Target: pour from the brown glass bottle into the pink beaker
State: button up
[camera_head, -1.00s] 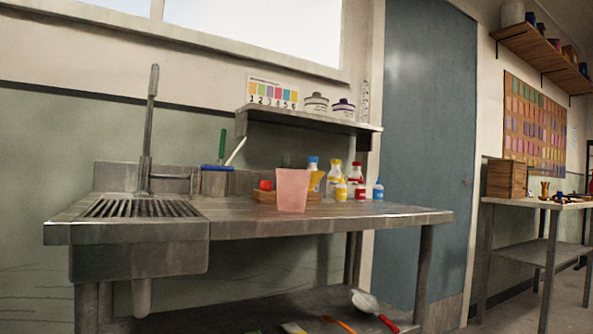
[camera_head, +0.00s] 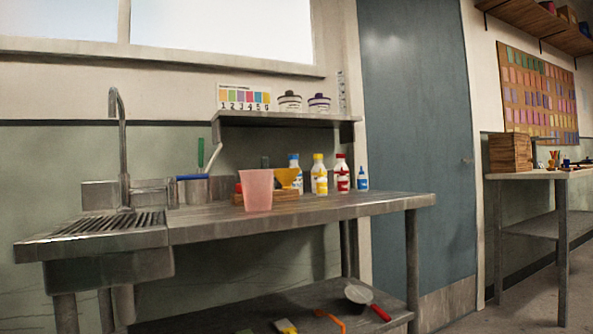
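The pink beaker (camera_head: 257,190) stands upright on the steel sink bench (camera_head: 330,208), near its front edge and left of the middle. It is translucent pink and partly hides a wooden crate and a yellow item behind it. I cannot make out a brown glass bottle anywhere in view. My gripper does not show, so I cannot see whether it holds anything.
Behind the beaker stand several bottles, among them a yellow one (camera_head: 319,175), a red-and-white one (camera_head: 342,174) and a small blue one (camera_head: 362,179). A wall shelf (camera_head: 285,119) hangs above. The sink tap (camera_head: 122,150) rises at left. A second table (camera_head: 530,176) stands at right.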

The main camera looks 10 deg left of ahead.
aim_at(257, 184)
jog(key=z, duration=0.05)
jog(key=i, duration=1.65)
jog(key=u, duration=0.05)
